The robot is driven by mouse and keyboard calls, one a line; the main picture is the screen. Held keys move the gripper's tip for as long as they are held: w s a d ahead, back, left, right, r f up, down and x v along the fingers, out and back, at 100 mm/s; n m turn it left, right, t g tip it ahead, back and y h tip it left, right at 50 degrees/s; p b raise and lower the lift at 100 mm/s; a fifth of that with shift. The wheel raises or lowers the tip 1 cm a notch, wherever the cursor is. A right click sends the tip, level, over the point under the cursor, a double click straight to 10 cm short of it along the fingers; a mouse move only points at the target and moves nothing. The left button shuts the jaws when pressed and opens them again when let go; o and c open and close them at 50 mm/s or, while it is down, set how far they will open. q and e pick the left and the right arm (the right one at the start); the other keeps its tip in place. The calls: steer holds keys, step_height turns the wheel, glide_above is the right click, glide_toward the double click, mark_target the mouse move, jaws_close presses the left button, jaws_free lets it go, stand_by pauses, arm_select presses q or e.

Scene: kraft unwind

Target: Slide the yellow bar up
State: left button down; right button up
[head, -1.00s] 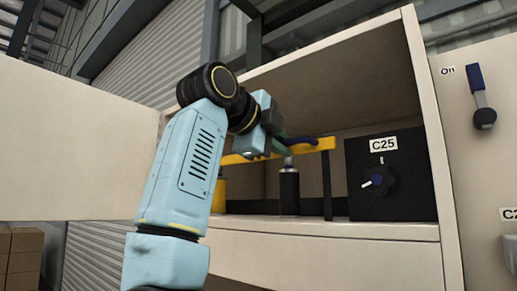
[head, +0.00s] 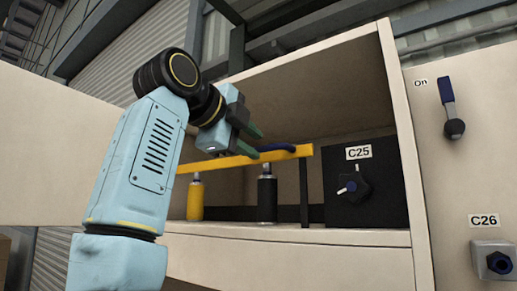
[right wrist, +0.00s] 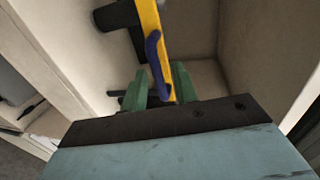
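The yellow bar (head: 222,163) runs across the open cabinet, with a blue handle (head: 280,148) near its right end. My right gripper (head: 257,142) has green fingers that stand apart, just left of the handle and close to the bar. In the right wrist view the two green fingers (right wrist: 160,85) are spread. The yellow bar (right wrist: 150,18) and blue handle (right wrist: 154,55) show in line with the gap between them. I cannot tell whether the fingers touch either. My left gripper is not in view.
Below the bar stand a yellow cylinder (head: 195,200) and a black cylinder (head: 267,200). A black box with a knob (head: 352,190), labelled C25, is to the right. The cabinet's side wall (head: 405,150) separates it from a lever (head: 450,108) and the C26 switch (head: 497,262).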

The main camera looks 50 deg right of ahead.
steer(key=v, duration=1)
steer(key=shift+a+r+b, duration=0.15)
steer(key=shift+b, duration=0.3)
steer(key=shift+s, duration=0.1)
